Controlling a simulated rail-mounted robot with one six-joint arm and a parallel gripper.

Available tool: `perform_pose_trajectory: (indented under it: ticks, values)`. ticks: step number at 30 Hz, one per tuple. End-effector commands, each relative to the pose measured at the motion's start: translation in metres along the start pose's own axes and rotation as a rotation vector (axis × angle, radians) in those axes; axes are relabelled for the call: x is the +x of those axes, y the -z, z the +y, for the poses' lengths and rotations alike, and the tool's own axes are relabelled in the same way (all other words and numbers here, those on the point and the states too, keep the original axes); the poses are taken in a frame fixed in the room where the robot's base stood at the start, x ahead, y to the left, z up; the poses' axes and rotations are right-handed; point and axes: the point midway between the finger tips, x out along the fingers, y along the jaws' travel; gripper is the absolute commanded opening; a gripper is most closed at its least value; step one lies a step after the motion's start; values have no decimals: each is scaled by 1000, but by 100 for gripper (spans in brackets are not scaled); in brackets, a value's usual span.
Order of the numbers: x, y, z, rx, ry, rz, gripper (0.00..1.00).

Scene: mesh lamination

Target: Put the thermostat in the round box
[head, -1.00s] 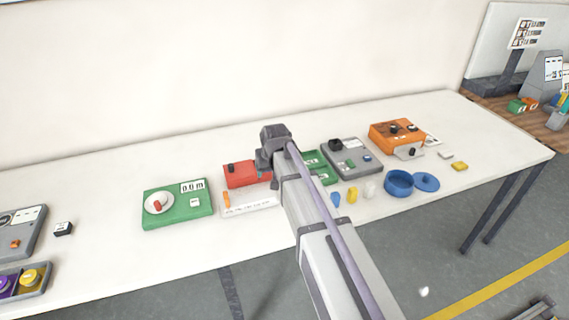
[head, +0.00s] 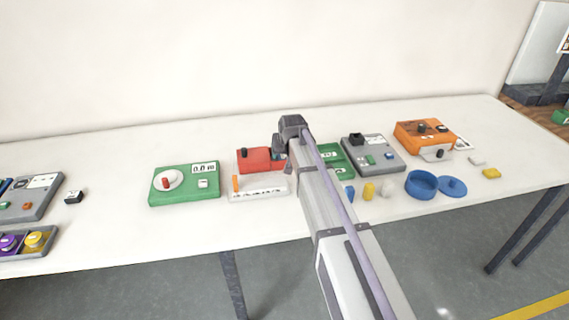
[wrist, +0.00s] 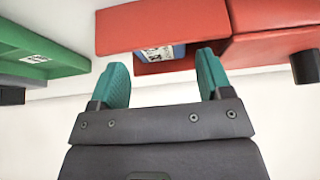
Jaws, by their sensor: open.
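The round box (head: 421,184) is a blue open cylinder on the table right of my arm in the head view. Its blue lid (head: 453,187) lies beside it on the right. I cannot tell for sure which thing is the thermostat. My gripper (wrist: 163,62) is open, its two teal fingers apart with nothing held between them. A red device (wrist: 165,22) lies ahead of the fingers in the wrist view, with a blue part bearing a white label (wrist: 160,52) at its lower edge.
A green panel with a white dial (head: 185,183) is on the left. Green and grey devices (head: 373,155) and an orange device (head: 424,138) stand right of my arm. Small yellow (head: 369,190) and white (head: 387,188) pieces lie near the round box. Bare table lies behind the devices.

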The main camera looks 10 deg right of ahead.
Motion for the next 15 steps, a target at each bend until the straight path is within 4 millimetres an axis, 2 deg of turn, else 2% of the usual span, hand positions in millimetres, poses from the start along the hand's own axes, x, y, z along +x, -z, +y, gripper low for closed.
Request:
perform_pose_trajectory:
  ticks: [1,4,11,15]
  values:
    - [20,-2,0,0,0,0,72]
    - [37,-2,0,0,0,0,72]
    - [34,0,0,0,0,0,72]
    - [34,0,0,0,0,0,60]
